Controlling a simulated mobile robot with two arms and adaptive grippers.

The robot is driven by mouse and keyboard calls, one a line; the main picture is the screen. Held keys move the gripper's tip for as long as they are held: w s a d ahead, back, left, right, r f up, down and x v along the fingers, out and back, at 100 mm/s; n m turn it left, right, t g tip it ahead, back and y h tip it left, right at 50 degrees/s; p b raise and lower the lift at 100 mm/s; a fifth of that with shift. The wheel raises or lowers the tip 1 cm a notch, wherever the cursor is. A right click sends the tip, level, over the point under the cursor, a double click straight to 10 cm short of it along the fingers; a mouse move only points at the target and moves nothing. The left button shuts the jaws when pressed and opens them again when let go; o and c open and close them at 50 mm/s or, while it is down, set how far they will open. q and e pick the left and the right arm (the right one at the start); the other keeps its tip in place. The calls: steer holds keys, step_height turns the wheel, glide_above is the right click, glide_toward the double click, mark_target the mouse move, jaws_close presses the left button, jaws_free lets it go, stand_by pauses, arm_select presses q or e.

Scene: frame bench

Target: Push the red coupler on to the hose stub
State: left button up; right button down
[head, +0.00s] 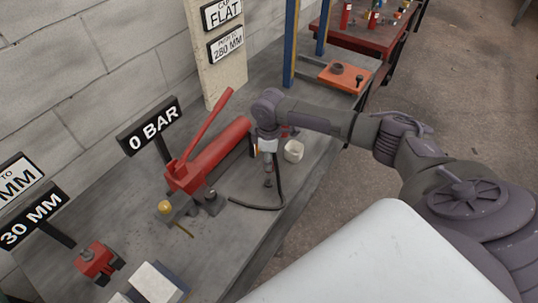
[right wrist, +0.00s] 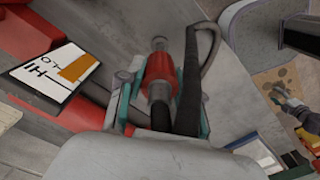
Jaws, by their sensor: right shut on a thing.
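My right gripper (head: 268,150) points down over the bench beside the red hand pump. In the right wrist view its teal-edged fingers (right wrist: 158,88) are shut on the red coupler (right wrist: 161,70). Metal ends show above and below the coupler's red body. A black hose (right wrist: 190,85) runs close beside it and loops; in the head view the hose (head: 255,207) curves across the bench near the pump's front end. I cannot pick out the hose stub for certain, or tell whether the coupler touches it. My left gripper is not in view.
The red pump (head: 215,155) with its raised handle stands left of my gripper. A "0 BAR" sign (head: 150,127) is behind it. A whitish round object (head: 293,151) stands just right of the gripper. A red block (head: 97,262) lies front left. The bench's front edge (head: 265,243) is bare.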

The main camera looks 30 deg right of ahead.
mark_target(269, 178)
steer(key=shift+f+b, duration=0.4)
steer(key=shift+f, duration=0.85)
steer(key=shift+p, duration=0.55)
steer(key=shift+p, duration=0.3)
steer(key=shift+p, duration=0.35)
stand_by(0.6)
steer(key=shift+f+b, duration=1.05)
steer(key=shift+f, duration=1)
steer(key=c, duration=0.7)
jaws_free()
step_height(269, 178, up, 12)
steer(key=shift+r, duration=0.1)
